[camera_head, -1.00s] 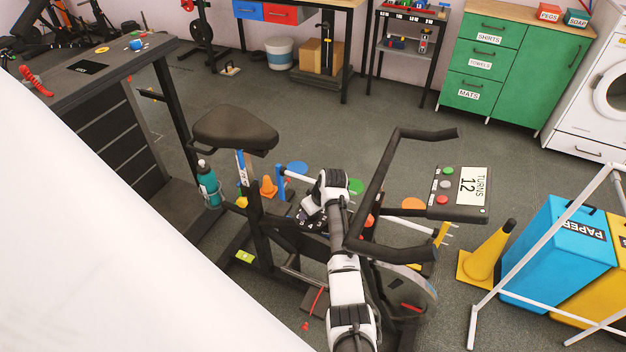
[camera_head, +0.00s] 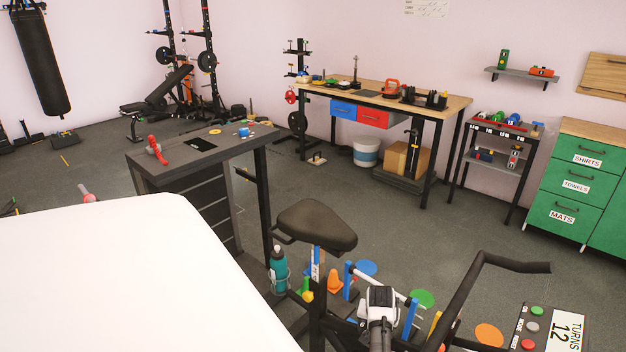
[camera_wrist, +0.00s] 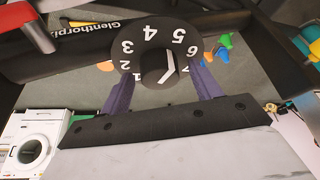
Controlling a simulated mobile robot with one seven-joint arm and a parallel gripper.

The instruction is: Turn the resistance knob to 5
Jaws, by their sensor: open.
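In the wrist view the round black resistance knob (camera_wrist: 158,68) faces me, with white numbers around its dial from about 1 to 7. A bent white line marks the knob; which number it points at, I cannot tell for sure. My gripper (camera_wrist: 162,73) is open, its two purple fingers apart on either side of the knob. Whether they touch it is unclear. In the head view the exercise bike's dark saddle (camera_head: 316,226) and its console (camera_head: 553,330) reading TURNS 12 show. My wrist is low between saddle and handlebar; the fingertips and knob are hidden there.
The bike's handlebar (camera_head: 478,290) rises right of my wrist. A dark desk (camera_head: 200,150) stands left, a workbench (camera_head: 445,107) behind.

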